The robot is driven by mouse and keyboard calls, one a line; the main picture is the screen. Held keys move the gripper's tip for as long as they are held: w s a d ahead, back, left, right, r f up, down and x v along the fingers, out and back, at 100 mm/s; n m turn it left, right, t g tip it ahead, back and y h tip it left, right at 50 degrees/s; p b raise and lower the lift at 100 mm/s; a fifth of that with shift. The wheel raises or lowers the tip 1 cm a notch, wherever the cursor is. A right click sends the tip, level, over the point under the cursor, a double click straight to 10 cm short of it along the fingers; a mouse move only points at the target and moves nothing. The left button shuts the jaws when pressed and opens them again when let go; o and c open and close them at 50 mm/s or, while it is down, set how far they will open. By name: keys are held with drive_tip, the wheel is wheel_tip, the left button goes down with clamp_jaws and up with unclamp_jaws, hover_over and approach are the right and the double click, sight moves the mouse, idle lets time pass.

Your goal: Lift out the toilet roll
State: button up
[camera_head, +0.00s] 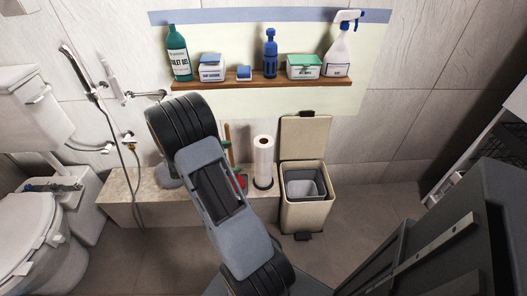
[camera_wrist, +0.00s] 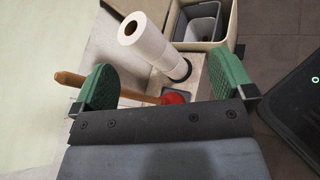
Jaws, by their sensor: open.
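The white toilet roll (camera_head: 263,152) stands upright on a dark round base on the beige ledge, left of the bin. In the wrist view the roll (camera_wrist: 147,42) shows its open core at the top and seems to be the top of a stack; a seam shows below it. My gripper (camera_wrist: 165,75) is open, its green pads wide apart and empty. The roll stands beyond the pads, between them in the picture, and neither pad touches it.
A plunger with a wooden handle and red cup (camera_wrist: 173,98) is close to the pads. An open beige bin (camera_head: 306,212) stands right of the roll. Above, a wooden shelf (camera_head: 265,84) holds bottles and boxes. A toilet (camera_head: 35,235) is at left.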

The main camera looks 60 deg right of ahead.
sight(258, 151)
drive_tip(key=w+d+f+n+t+h+b, duration=0.1)
drive_tip(key=w+d+f+n+t+h, duration=0.15)
drive_tip(key=d+f+n+h, duration=0.5)
drive_tip(key=d+f, duration=0.1)
drive_tip(key=d, duration=0.1)
drive_tip(key=s+d+f+y, duration=0.1)
drive_tip(key=d, duration=0.2)
drive_tip(key=d+f+y+b, duration=0.1)
drive_tip(key=d+f, duration=0.1)
drive_tip(key=d, duration=0.1)
drive_tip(key=shift+s+d+f+t, duration=0.1)
drive_tip(key=shift+s+d+t, duration=0.05)
drive_tip(key=shift+s+t, duration=0.25)
drive_tip(key=shift+s+d+b, duration=0.15)
drive_tip(key=shift+d+b, duration=0.15)
drive_tip(key=shift+d, duration=1.15)
drive_tip(key=shift+s+d+b, duration=0.15)
drive_tip(key=shift+d+b, duration=0.15)
drive_tip(key=shift+d, duration=1.15)
drive_tip(key=c, duration=0.7)
drive_tip(key=shift+o, duration=0.2)
